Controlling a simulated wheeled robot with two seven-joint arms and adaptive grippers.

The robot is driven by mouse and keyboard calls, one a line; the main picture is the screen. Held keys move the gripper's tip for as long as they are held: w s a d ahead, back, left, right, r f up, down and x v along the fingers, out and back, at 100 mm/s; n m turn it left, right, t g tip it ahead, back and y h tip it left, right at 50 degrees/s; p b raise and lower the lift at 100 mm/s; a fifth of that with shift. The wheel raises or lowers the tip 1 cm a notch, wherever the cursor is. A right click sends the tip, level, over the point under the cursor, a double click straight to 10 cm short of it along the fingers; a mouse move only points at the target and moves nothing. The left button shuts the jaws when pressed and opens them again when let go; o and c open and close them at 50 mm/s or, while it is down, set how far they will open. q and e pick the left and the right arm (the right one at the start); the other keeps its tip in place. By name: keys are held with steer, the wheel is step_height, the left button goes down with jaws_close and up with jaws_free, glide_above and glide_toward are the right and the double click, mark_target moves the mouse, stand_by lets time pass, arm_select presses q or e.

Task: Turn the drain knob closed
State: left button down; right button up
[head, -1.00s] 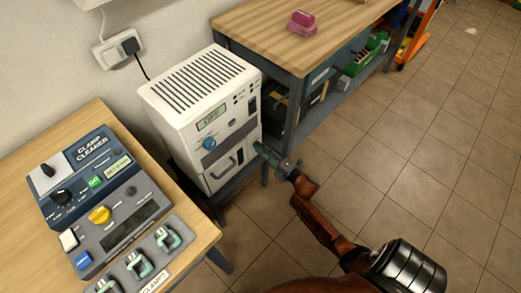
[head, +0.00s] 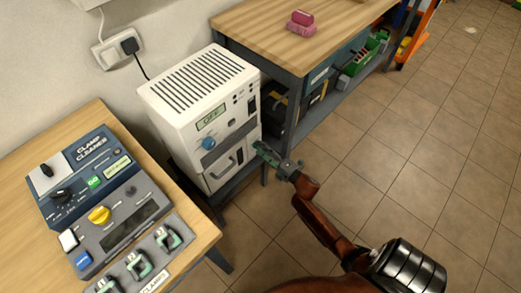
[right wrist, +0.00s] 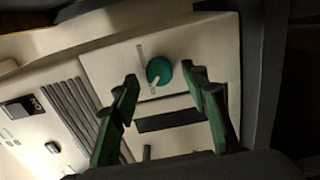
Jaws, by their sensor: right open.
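A round green knob (right wrist: 159,70) with a white pointer sits on a pale panel in the right wrist view. My right gripper (head: 262,150) is open and empty at the machine's lower right edge. In the right wrist view its two green fingers (right wrist: 161,78) stand either side of the green knob, with visible gaps. I cannot tell the depth between fingertips and knob. My left gripper is out of view.
A dark slot (right wrist: 170,120) and vent slats (right wrist: 70,105) are near the knob. A wooden workbench (head: 255,40) stands close behind the machine. A table with a clamp cleaner (head: 85,160) is at left. The tiled floor (head: 400,150) at right is clear.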

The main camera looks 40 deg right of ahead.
steer(key=s, duration=1.1)
steer(key=shift+s+d, duration=0.15)
steer(key=shift+d, duration=0.3)
